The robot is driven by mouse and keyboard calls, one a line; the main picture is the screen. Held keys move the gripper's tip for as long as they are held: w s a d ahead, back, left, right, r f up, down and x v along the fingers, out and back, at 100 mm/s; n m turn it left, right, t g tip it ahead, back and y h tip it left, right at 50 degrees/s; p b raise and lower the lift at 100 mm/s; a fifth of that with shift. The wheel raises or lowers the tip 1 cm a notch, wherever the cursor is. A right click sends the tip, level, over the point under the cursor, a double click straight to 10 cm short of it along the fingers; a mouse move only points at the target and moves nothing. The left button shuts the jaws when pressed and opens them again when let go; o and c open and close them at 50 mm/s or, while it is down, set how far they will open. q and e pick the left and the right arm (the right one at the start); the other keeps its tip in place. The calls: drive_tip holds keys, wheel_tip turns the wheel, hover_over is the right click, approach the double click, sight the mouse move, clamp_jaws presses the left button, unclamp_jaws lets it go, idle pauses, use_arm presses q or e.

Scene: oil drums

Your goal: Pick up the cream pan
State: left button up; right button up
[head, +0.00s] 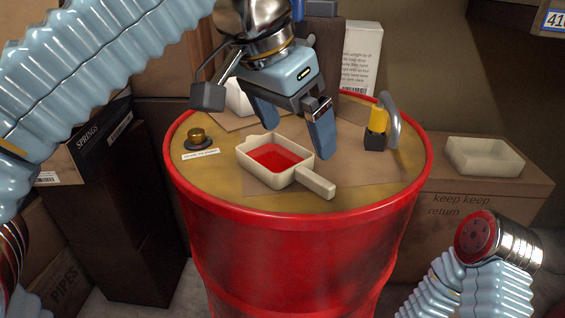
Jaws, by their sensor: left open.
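The cream pan (263,180) stands upright on top of the red oil drum (300,240). It is a square-sided pan with a red inside, and its stubby handle points to the lower right. My left gripper (292,140) comes down from above and hangs just behind the pan. Its two blue-grey fingers are spread wide with nothing seen between them. The right finger is close to the pan's far right side; I cannot tell whether they touch. My right gripper is not seen; only part of my right arm shows at the lower right.
A yellow and black padlock-like item (376,138) with a grey loop stands right of the pan. A brass knob on a dark disc (197,138) and a paper label (201,154) lie at the left. Cardboard boxes (475,205) surround the drum, one bearing a cream tray (484,156).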

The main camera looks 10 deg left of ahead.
sight(315, 175)
use_arm(q)
drive_tip(key=x, duration=0.4)
drive_tip(key=b+x, duration=0.1)
drive_tip(key=x, duration=0.4)
drive_tip(key=shift+d+f+b, duration=0.25)
drive_tip(key=shift+d+b, duration=0.05)
drive_tip(key=c, duration=1.2)
drive_tip(key=shift+r, duration=0.2)
drive_tip(key=shift+c, duration=0.3)
drive_tip(key=shift+r+p, duration=0.3)
drive_tip(key=shift+r, duration=0.45)
drive_tip(key=s+d+r+p, duration=0.2)
drive_tip(key=s+d+r, duration=0.4)
drive_tip(key=d+r, duration=0.5)
drive_tip(key=shift+d, duration=0.7)
